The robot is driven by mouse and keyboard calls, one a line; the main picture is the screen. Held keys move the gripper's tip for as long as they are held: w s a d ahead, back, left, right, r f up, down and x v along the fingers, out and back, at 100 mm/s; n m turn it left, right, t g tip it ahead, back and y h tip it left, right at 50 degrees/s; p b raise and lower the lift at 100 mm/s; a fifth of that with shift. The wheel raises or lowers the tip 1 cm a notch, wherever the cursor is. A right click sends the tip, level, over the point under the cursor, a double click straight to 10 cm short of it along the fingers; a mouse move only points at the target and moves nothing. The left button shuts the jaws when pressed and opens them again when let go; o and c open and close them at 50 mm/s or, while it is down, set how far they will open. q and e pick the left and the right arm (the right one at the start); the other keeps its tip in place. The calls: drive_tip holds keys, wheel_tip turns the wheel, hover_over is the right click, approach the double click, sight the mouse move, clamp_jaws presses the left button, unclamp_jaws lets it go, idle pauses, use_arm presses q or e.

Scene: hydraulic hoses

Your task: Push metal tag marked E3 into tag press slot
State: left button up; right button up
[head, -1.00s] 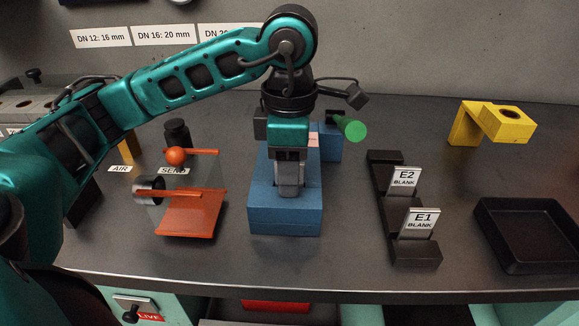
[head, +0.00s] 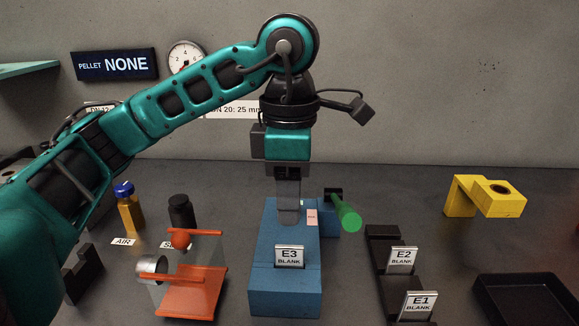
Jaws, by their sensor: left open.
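The metal tag marked E3 (head: 289,257) stands in the blue tag press (head: 285,302), near its front, with its "E3 BLANK" face showing. How deep it sits in the slot I cannot tell. My left gripper (head: 288,218) points down over the press, behind and above the tag. It is open and appears clear of the tag. The press has a green handle (head: 346,214) at its right side. My right gripper is not in view.
A dark stepped rack right of the press holds the E2 tag (head: 402,259) and E1 tag (head: 418,305). Further right are a yellow bracket (head: 485,196) and a black tray (head: 530,304). A clear guard with orange edges (head: 195,303) stands left.

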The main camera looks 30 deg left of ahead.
use_arm(q)
wheel_tip(320, 180, up, 2)
drive_tip(key=shift+r, duration=0.1)
idle(0.7)
